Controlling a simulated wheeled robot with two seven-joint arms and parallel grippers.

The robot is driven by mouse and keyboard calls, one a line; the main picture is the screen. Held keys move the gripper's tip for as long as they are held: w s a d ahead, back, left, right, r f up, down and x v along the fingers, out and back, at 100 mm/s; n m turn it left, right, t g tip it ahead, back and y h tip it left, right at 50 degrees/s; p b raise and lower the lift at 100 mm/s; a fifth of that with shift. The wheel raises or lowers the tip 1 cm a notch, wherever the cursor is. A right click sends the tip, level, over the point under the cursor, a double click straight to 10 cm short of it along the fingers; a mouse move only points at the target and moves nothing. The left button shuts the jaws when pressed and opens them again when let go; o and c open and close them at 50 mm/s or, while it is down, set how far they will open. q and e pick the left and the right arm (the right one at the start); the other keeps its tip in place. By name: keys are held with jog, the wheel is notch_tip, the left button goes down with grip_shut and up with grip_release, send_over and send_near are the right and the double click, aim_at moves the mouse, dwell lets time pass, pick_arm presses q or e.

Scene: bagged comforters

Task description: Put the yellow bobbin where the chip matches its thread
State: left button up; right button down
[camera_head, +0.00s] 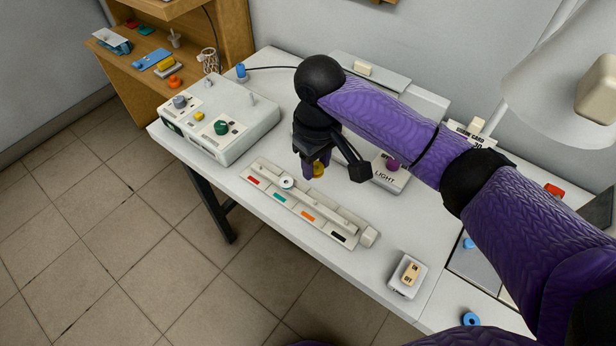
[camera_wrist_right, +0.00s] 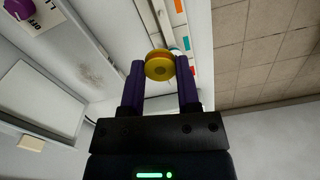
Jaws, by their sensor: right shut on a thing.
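The yellow bobbin (camera_head: 318,170) is between the fingers of my right gripper (camera_head: 317,163), above the white table. In the right wrist view the yellow bobbin (camera_wrist_right: 160,65) sits between the two purple fingertips (camera_wrist_right: 161,72), which are shut on it. A long pale rack (camera_head: 322,212) lies just in front of the gripper in the head view. Its front edge bears a red chip (camera_head: 253,181), a teal chip (camera_head: 279,198), an orange chip (camera_head: 308,217) and a black chip (camera_head: 338,237). A pale bobbin (camera_head: 287,182) sits on the rack near the red and teal chips. My left gripper is out of view.
A white control box (camera_head: 218,120) stands at the left of the table (camera_head: 290,72). A light switch box (camera_head: 391,173) with a purple knob is right of the gripper. A small switch box (camera_head: 407,275) is at the front right. A wooden shelf (camera_head: 185,55) stands at the back left.

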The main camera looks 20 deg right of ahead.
aim_at(317, 175)
jog(key=f, duration=0.1)
jog(key=f+b, duration=0.1)
jog(key=f, duration=0.2)
jog(key=shift+s+b, duration=0.25)
jog(key=shift+b, duration=0.05)
jog(key=shift+f, duration=0.3)
notch_tip(317, 175, down, 5)
jog(key=shift+r+b, duration=0.15)
jog(key=shift+b, duration=1.1)
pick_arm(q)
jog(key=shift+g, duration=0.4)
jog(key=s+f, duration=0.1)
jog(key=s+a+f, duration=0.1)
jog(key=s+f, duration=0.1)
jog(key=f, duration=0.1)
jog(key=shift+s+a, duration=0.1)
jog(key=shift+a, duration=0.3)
pick_arm(e)
jog(key=shift+r, duration=0.2)
jog(key=shift+f, duration=0.55)
jog(key=c, duration=0.6)
grip_release()
jog(key=shift+o, duration=1.4)
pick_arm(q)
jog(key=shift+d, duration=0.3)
pick_arm(e)
jog(key=shift+r, duration=0.1)
